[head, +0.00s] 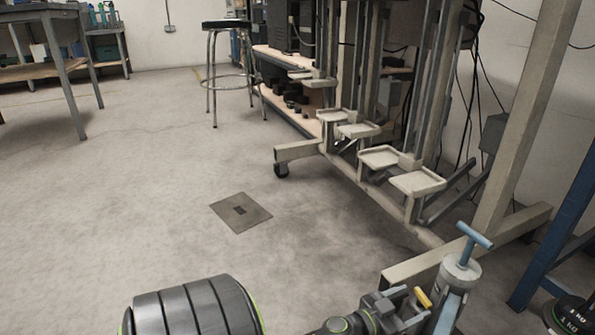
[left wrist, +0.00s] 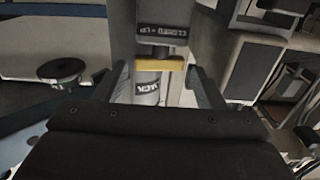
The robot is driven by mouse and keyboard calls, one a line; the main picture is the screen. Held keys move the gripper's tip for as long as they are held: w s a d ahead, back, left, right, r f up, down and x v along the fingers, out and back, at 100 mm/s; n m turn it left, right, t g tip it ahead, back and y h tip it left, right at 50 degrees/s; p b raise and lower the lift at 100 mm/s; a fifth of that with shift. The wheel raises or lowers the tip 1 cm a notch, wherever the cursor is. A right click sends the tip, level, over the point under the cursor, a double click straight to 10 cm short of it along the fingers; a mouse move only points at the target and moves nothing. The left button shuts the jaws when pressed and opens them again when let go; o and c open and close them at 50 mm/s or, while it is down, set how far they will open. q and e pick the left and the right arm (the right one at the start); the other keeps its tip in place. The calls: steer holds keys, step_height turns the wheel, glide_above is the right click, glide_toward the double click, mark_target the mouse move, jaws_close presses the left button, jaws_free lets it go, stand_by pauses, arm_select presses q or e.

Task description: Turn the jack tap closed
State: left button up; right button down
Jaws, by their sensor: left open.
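The jack (head: 460,272) stands at the lower right of the head view, a grey-white cylinder with a blue T-handle (head: 475,236) on top. Its yellow tap (head: 423,297) sticks out on the side facing my left gripper (head: 404,308). In the left wrist view the yellow tap (left wrist: 160,63) appears as a level bar, below a label partly reading "CLOSED" and above a "JACK" label (left wrist: 147,86). My left gripper (left wrist: 160,77) is open, with one finger on each side of the tap and visible gaps to it. My right gripper is not in view.
A beige steel frame (head: 400,270) with several small trays stands behind the jack. A blue frame (head: 560,215) and black round weights (head: 572,314) are at the right. A stool (head: 228,80) stands farther back. The floor on the left is clear around a square floor plate (head: 240,212).

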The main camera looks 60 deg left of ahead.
arm_select(q)
steer(key=s+a+p, duration=0.1)
steer(key=s+p, duration=0.3)
steer(key=s, duration=1.2)
steer(key=s+a+r+n+g+y+p, duration=0.1)
steer(key=s+r+g+p, duration=0.7)
steer(key=p, duration=3.1)
steer(key=shift+s+a+r+n+g+y, duration=0.35)
steer(key=shift+s+a+g+y, duration=0.65)
steer(key=shift+s, duration=0.7)
steer(key=shift+d+f, duration=0.15)
